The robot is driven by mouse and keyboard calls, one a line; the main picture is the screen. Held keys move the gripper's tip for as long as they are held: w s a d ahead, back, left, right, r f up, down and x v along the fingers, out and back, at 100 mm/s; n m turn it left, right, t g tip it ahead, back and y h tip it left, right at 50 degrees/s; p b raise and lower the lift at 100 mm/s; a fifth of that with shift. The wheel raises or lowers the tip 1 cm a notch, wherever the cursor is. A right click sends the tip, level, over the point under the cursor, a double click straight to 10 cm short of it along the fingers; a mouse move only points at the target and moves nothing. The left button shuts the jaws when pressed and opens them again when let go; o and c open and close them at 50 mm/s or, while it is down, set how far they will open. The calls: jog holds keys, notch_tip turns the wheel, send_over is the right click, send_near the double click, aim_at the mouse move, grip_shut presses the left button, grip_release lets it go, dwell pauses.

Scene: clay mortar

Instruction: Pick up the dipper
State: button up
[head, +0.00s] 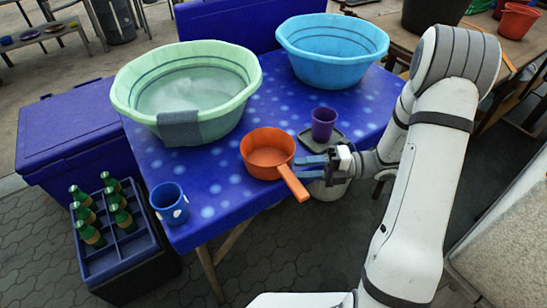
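The dipper (267,153) is an orange round pan with a straight handle (293,183). It sits upright near the front edge of the blue spotted table, its handle pointing towards the front right and past the edge. My gripper (300,167) is just right of the dipper, its two bluish fingers pointing left and spread apart. The fingertips are close to the base of the handle. I cannot tell whether they touch it. Nothing shows held between the fingers.
A purple cup (323,124) stands on a small grey tray (309,141) behind my gripper. A green basin (216,122) with a grey cloth (180,129) and a blue basin (332,68) stand behind. A blue mug (169,203) is front left. A bottle crate (118,253) stands left below.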

aim_at(292, 172)
jog(key=a, duration=0.1)
jog(key=a+b, duration=0.1)
jog(key=a, duration=0.1)
jog(key=s+a, duration=0.1)
jog(key=a, duration=0.1)
jog(key=shift+f, duration=0.2)
grip_shut()
dwell(0.3)
